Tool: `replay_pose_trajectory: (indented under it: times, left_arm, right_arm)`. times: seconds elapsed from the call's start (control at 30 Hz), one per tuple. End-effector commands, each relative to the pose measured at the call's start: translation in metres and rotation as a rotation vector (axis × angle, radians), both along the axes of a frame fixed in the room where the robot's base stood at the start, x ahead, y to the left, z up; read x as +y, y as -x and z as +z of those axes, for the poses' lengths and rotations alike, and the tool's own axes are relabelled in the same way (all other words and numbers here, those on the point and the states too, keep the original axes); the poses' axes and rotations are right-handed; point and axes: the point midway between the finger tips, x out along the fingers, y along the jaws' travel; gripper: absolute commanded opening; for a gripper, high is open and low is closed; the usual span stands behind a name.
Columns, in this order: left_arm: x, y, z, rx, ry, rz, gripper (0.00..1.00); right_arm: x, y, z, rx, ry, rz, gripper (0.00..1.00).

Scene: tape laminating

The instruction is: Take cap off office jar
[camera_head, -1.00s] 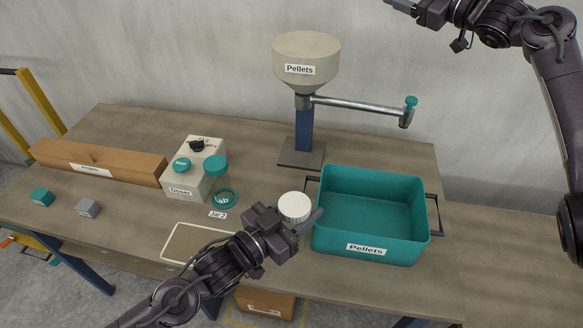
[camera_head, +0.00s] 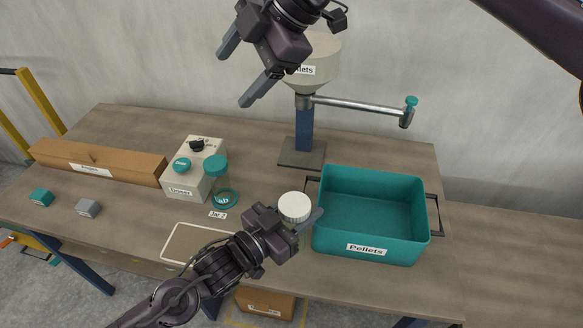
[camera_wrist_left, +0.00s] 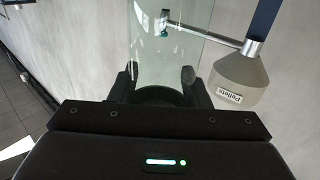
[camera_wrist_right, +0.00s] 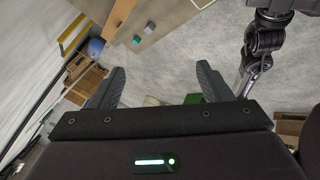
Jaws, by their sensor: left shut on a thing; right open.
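The office jar is a clear glass jar with a white ribbed cap (camera_head: 294,206), seen from above in the head view beside the teal bin. My left gripper (camera_head: 303,225) is shut on the jar's body, below the cap. The jar's clear glass (camera_wrist_left: 165,45) fills the space between the fingers in the left wrist view. The cap sits at the jar's top; most of the glass is hidden in the head view. My right gripper (camera_head: 238,76) is open and empty, high up at the upper middle, well away from the cap. Its spread fingers (camera_wrist_right: 160,92) show nothing between them.
A teal bin (camera_head: 420,240) labelled Pellets stands right of the jar. A pellet hopper (camera_head: 322,75) with a side pipe stands behind, partly covered by my right gripper.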

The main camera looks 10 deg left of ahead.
Motion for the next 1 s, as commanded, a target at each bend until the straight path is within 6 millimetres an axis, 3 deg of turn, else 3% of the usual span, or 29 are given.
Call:
replay_pose_trajectory:
  times: [0.1,0.3,0.53,1.0]
  left_arm:
    - [0.000,0.000,0.000,-0.001,0.001,0.000,0.00]
    - [0.000,0.000,0.000,-0.001,0.001,0.000,0.00]
    - [0.000,0.000,0.000,-0.001,0.001,0.000,0.00]
    - [0.000,0.000,0.001,-0.001,0.001,0.000,0.00]
  right_arm:
    - [-0.010,0.026,-0.051,0.010,0.215,0.015,0.72]
    - [-0.050,0.050,-0.114,0.023,0.519,-0.011,0.72]
    - [-0.081,0.057,-0.141,0.025,0.680,-0.047,0.72]
    - [-0.085,0.058,-0.203,0.029,0.695,-0.049,0.72]
